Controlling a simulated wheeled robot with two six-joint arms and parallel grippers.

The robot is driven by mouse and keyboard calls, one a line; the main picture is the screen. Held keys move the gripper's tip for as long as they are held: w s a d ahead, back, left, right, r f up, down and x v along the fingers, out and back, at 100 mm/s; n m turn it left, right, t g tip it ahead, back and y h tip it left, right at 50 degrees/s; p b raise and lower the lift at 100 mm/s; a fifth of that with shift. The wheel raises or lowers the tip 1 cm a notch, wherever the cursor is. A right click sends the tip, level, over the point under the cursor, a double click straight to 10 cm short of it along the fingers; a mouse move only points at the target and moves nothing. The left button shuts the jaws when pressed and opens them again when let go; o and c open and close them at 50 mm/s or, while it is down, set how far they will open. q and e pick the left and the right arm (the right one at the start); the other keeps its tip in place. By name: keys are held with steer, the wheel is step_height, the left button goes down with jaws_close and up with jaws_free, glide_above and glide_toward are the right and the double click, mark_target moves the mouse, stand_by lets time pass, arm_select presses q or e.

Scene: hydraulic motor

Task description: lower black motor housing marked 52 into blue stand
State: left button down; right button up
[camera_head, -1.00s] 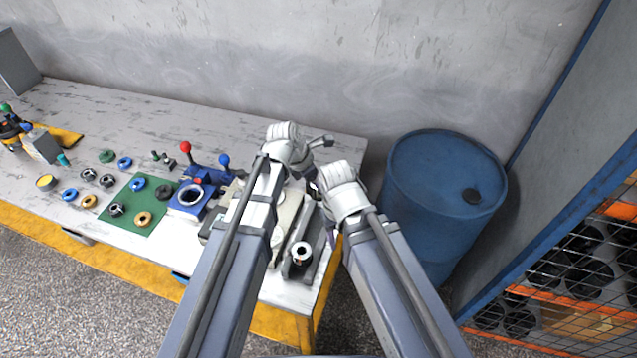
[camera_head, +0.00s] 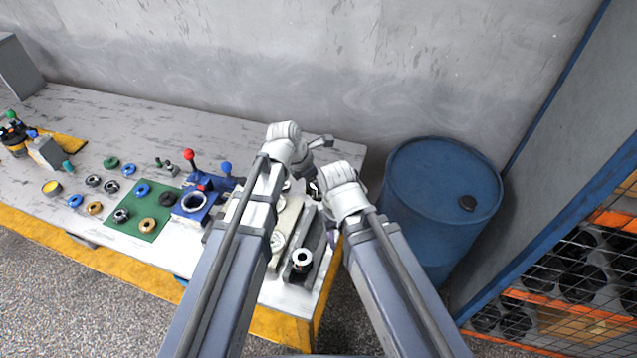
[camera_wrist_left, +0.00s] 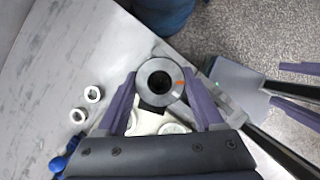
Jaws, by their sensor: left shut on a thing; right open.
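My left gripper (camera_wrist_left: 160,80) is shut on a round grey-and-dark part with a dark central hole, seen end-on in the left wrist view. I take it for the motor housing (camera_wrist_left: 149,68); no number is legible. It is held over the right end of the table, and my arms mostly hide it in the head view. The blue stand (camera_head: 185,212), with a pale round ring on top, is on the table left of my left arm. My right gripper (camera_wrist_left: 296,91) is open and empty, apart from the held part; its hand (camera_head: 343,193) shows in the head view.
A green mat (camera_head: 125,226) with small rings lies left of the stand. Red-knobbed (camera_head: 189,154) and blue-knobbed levers rise behind the stand. A grey fixture (camera_head: 301,260) stands at the table's right end. A blue barrel (camera_head: 440,180) and a mesh rack (camera_head: 570,280) are farther right.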

arm_select(q)
steer(key=shift+r, duration=0.45)
step_height(320, 180, down, 2)
steer(key=shift+f+b, duration=0.1)
steer(key=shift+b, duration=0.7)
steer(key=shift+r, duration=0.2)
